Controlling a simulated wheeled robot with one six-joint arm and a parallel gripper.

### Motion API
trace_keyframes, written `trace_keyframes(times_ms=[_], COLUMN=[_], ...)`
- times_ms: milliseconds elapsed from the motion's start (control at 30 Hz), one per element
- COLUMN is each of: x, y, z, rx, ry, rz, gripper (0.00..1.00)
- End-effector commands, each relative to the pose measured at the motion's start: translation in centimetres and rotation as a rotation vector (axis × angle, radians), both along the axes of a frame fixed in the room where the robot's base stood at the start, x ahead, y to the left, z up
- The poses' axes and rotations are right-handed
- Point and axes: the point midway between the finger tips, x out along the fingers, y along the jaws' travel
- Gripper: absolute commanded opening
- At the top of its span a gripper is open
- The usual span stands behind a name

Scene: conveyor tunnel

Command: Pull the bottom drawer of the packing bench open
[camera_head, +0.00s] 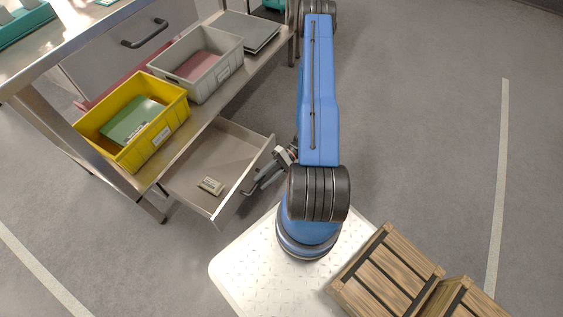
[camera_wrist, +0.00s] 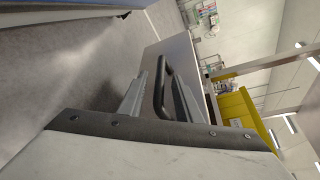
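The bottom drawer (camera_head: 222,150) of the packing bench (camera_head: 195,118) stands pulled out, with its grey interior showing below the bench's lower shelf. Its dark bar handle (camera_head: 250,189) is on the drawer front and shows large in the wrist view (camera_wrist: 163,85). My gripper (camera_head: 262,178) is at the handle. In the wrist view my gripper (camera_wrist: 160,88) has one finger on each side of the bar, with a visible gap on the left side. The fingers look open around the handle; contact on the right side is unclear.
A small pale item (camera_head: 210,186) lies in the drawer. A yellow bin (camera_head: 163,137) and a grey bin (camera_head: 202,90) stand on the shelf above. An upper drawer handle (camera_head: 145,34) shows. Wooden crates (camera_head: 385,275) sit on my base at lower right. Floor to the right is clear.

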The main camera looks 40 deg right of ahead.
Motion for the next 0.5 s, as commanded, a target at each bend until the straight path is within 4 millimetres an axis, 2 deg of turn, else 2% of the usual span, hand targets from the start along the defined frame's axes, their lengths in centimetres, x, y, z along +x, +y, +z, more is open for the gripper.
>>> trace_keyframes(times_ms=[33, 500], x=[0.1, -0.1], y=[-1.2, -10.2], z=[0.2, 2.1], rx=[-0.004, -0.004], ry=[-0.005, -0.004], rz=[-0.004, -0.003], gripper=[0.31, 0.31])
